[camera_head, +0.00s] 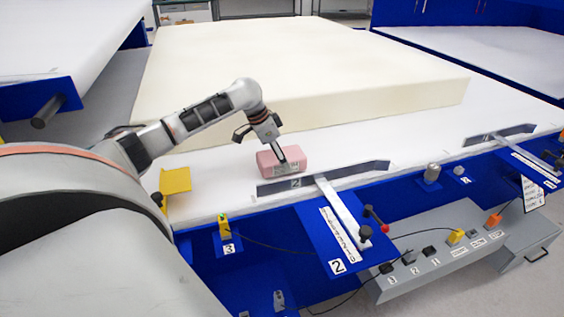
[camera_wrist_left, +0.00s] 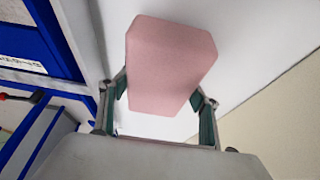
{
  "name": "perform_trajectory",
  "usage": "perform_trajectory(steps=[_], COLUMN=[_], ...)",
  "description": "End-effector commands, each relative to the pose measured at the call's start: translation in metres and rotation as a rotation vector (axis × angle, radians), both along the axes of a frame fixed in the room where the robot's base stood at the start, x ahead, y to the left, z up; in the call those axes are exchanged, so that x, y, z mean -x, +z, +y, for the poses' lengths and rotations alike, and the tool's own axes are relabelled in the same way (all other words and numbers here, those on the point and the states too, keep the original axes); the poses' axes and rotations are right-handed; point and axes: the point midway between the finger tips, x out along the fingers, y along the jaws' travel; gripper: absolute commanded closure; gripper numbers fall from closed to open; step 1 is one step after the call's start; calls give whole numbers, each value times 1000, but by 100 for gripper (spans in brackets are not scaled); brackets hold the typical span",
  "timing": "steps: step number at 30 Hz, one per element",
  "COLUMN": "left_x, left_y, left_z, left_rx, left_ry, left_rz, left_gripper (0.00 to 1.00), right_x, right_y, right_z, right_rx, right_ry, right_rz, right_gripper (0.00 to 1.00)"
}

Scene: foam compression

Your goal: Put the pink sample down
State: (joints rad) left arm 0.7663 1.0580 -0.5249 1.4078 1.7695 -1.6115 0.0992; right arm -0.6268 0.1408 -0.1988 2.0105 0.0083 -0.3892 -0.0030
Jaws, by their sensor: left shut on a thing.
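The pink sample (camera_head: 267,163) is a small pink block with a pale label on its front in the head view. It is at the white table top, just behind the dark plate marked 2. I cannot tell whether it touches the surface. My left gripper (camera_head: 281,155) comes down on it from above and is shut on it. In the left wrist view the pink sample (camera_wrist_left: 170,65) sits between the two fingers of the left gripper (camera_wrist_left: 158,100), with the white surface behind it. My right gripper is in neither view.
A large cream foam block (camera_head: 300,70) lies behind the sample on the white table (camera_head: 400,150). The dark plate (camera_head: 335,177) with its sliding bar stands in front. A yellow bracket (camera_head: 176,181) is at the left. A grey control box (camera_head: 450,262) with switches is below the front edge.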

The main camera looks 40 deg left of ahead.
Motion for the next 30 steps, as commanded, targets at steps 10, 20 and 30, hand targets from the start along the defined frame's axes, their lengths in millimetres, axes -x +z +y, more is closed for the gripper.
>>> perform_trajectory(steps=[10,20,30], left_x=[0,0,4], left_y=[-9,-11,5], left_z=[1,1,4], left_rx=[-1,-1,-3], left_ry=[-1,0,1], left_rz=[-1,0,-4], left_gripper=[50,22,22], right_x=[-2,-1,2], right_y=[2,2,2], right_z=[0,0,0], right_rx=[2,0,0], right_ry=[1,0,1], right_rz=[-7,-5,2], right_gripper=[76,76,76])
